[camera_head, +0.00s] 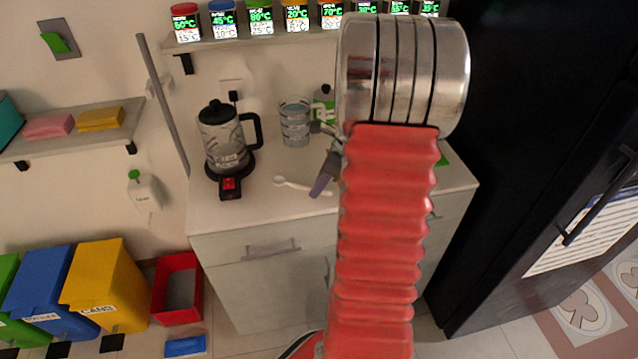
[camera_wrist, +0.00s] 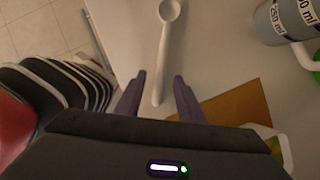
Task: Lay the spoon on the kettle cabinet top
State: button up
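The white spoon (camera_head: 300,186) appears to lie on the kettle cabinet top (camera_head: 262,208), to the right of and in front of the kettle (camera_head: 222,140). In the wrist view the spoon (camera_wrist: 166,45) has its bowl pointing away from me. The end of its handle shows between my gripper's fingers (camera_wrist: 159,78). The purple fingers are apart, with a gap on both sides of the handle. In the head view my gripper (camera_head: 323,184) is low over the top at the handle end, partly hidden by my arm.
A measuring jug (camera_head: 295,122) stands behind the spoon, and a green-labelled bottle (camera_head: 324,105) is beside it. A brown flat piece (camera_wrist: 238,104) lies right of the fingers in the wrist view. The top's front left is clear.

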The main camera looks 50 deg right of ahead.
jog(key=shift+r, duration=0.1)
jog(key=v, duration=1.3)
jog(key=shift+s+r, duration=0.2)
jog(key=shift+r, duration=0.05)
dwell(0.5)
jog(key=s+a+r+n, duration=0.2)
jog(key=a+n, duration=0.8)
jog(key=a, duration=0.2)
jog(key=s+a+r+n+t+h, duration=0.1)
jog(key=s+a+n, duration=0.1)
jog(key=a+n, duration=0.8)
jog(key=s+a+r+n+h, duration=0.1)
jog(key=s+a+r+n, duration=0.1)
jog(key=a+n, duration=0.8)
jog(key=a, duration=0.4)
jog(key=shift+s+a+r+n, duration=0.3)
jog(key=shift+n, duration=0.1)
